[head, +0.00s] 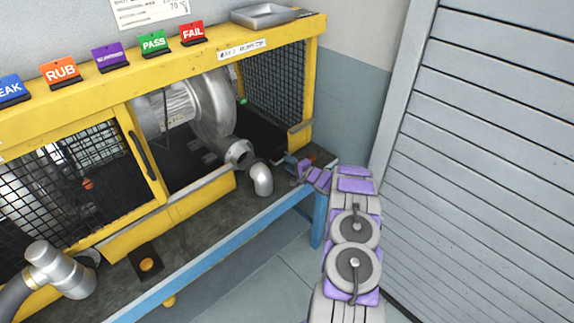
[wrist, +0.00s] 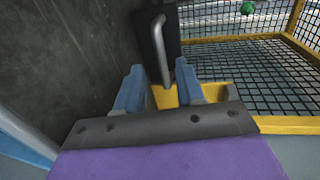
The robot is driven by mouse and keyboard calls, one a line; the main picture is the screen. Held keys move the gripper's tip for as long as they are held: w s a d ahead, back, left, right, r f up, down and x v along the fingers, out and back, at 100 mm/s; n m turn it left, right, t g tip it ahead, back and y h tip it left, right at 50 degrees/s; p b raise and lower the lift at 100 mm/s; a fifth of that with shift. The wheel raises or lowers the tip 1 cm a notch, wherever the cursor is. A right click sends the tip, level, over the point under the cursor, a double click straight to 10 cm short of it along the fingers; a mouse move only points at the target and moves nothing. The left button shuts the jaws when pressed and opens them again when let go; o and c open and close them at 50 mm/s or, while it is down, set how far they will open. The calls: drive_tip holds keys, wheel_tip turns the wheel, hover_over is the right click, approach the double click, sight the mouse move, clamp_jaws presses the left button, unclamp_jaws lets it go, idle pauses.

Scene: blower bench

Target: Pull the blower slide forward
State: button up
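The grey metal blower (head: 212,108) sits inside a yellow-framed cage, with its round outlet (head: 239,154) facing the front. In the wrist view a pale metal bar handle (wrist: 159,48) stands on a dark upright block (wrist: 172,28); I cannot tell for certain that it belongs to the slide. My gripper (wrist: 159,68) has its two blue fingers apart, and the handle's lower end shows in the gap between them. Contact with the handle cannot be made out. In the head view my gripper (head: 297,165) is small, at the bench's right end, right of the outlet.
The blue bench edge (head: 230,232) runs along the front. A shutter (head: 490,150) is at right.

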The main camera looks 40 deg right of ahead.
drive_tip(key=shift+x, duration=1)
drive_tip(key=shift+r, duration=0.1)
drive_tip(key=shift+c, duration=0.2)
clamp_jaws()
